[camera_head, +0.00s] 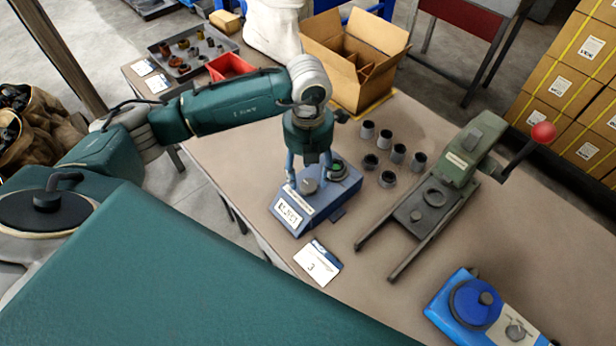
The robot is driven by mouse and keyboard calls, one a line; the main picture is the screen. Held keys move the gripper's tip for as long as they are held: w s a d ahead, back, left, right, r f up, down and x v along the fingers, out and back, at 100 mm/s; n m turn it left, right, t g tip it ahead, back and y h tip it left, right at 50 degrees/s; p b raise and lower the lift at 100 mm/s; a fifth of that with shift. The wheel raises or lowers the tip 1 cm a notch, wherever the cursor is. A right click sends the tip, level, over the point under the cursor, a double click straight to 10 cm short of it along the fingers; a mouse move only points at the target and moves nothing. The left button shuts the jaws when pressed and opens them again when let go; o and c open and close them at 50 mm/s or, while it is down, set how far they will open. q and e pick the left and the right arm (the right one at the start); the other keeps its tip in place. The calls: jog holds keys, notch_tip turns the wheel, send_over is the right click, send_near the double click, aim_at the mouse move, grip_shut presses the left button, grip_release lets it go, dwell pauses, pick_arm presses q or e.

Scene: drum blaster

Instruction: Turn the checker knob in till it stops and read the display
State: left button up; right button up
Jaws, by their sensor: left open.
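The checker (325,205) is a small blue-grey box near the table's front edge. Its pale display (289,213) is on the front, with characters too small to read surely. A grey round knob (308,187) sits on its top. A dark round seat with a green centre (337,170) is to the right of the knob. My left gripper (309,177) points down over the checker, open, with one finger on each side of the knob in the picture. I cannot tell whether the fingers touch it. My right gripper is not in view.
Several small dark cups (384,139) stand right of the checker. A green lever press (455,170) with a red ball handle is farther right. A blue fixture (472,304) is at the lower right. A card (318,263) lies before the checker. An open cardboard box (350,75) stands behind.

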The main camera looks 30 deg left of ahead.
aim_at(309, 185)
pick_arm(q)
notch_tip(309, 185, down, 4)
jog(key=shift+w+f+p, duration=0.1)
jog(key=shift+f+p, duration=0.05)
jog(key=shift+p, duration=0.2)
jog(key=shift+c, duration=0.8)
jog(key=c, duration=1)
jog(key=shift+f+n+b, duration=0.1)
jog(key=shift+n+b, duration=0.4)
jog(key=shift+n, duration=1.7)
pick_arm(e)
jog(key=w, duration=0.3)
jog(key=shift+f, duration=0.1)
